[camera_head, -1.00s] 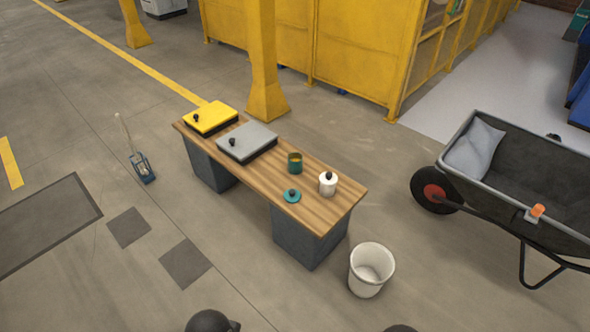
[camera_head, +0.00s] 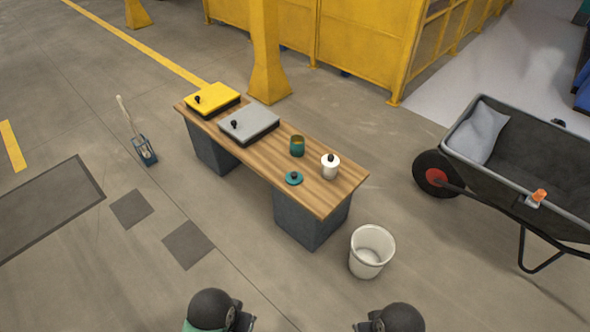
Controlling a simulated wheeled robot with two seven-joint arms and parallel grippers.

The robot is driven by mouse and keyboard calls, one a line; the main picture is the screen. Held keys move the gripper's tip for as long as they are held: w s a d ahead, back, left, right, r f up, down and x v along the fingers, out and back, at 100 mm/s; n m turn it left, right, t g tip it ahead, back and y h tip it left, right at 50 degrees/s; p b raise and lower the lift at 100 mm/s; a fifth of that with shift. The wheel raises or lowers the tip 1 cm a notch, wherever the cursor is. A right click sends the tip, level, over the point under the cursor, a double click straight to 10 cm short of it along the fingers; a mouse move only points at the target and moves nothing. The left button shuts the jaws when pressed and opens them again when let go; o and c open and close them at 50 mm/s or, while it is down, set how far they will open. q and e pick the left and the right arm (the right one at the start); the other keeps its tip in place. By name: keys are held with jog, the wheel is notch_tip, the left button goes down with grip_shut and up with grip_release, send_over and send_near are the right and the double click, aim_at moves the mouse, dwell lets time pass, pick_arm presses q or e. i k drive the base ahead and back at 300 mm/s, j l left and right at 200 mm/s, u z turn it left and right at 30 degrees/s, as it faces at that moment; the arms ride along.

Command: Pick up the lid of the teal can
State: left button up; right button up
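The teal can (camera_head: 297,147) stands open, without its lid, on the wooden table (camera_head: 262,165). Its teal lid (camera_head: 294,179) with a dark knob lies flat on the tabletop near the table's front edge, apart from the can. Parts of my two arms show at the bottom edge of the view, well short of the table. Neither gripper's fingers can be seen.
A white can with a dark-knobbed lid (camera_head: 330,166) stands right of the teal lid. A grey box (camera_head: 249,122) and a yellow box (camera_head: 212,98) sit farther left. A white bin (camera_head: 371,251) stands by the table's right end; a wheelbarrow (camera_head: 520,170) is farther right. Floor before the table is clear.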

aim_at(293, 178)
jog(key=i+l+u, duration=0.15)
jog(key=u, duration=0.3)
jog(key=l+u, duration=0.45)
jog(key=i+l+u, duration=0.15)
jog(key=l, duration=0.85)
jog(key=i+l+u, duration=0.15)
jog(key=l, duration=0.85)
jog(key=l+u, duration=0.15)
jog(key=l, duration=0.85)
